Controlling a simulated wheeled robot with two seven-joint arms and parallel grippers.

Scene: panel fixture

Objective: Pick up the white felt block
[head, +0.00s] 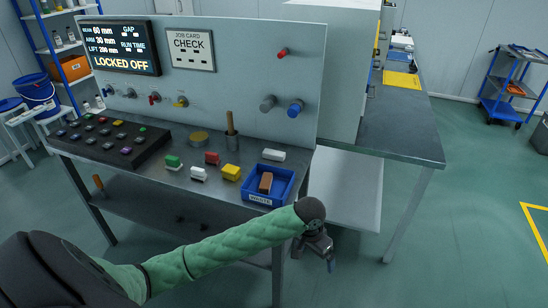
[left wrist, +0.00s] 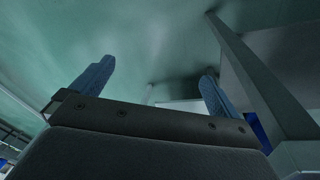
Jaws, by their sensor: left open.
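A small white block (head: 198,174) lies near the bench's front edge, among green, red and yellow blocks. A longer white piece (head: 273,155) lies behind the blue bin. I cannot tell from the surface which of the two is felt. My left gripper (head: 328,262) hangs off the bench's front right corner, to the right of the blue bin and away from both white pieces. In the left wrist view its two blue fingers (left wrist: 155,85) are spread with nothing between them. My right gripper is not in view.
The blue bin (head: 255,198), labelled WASTE, holds a brown block (head: 265,183). A round holder with a wooden handle (head: 231,130) stands behind the blocks. A button box (head: 110,138) is at left. The upright panel (head: 230,70) with knobs closes the back.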

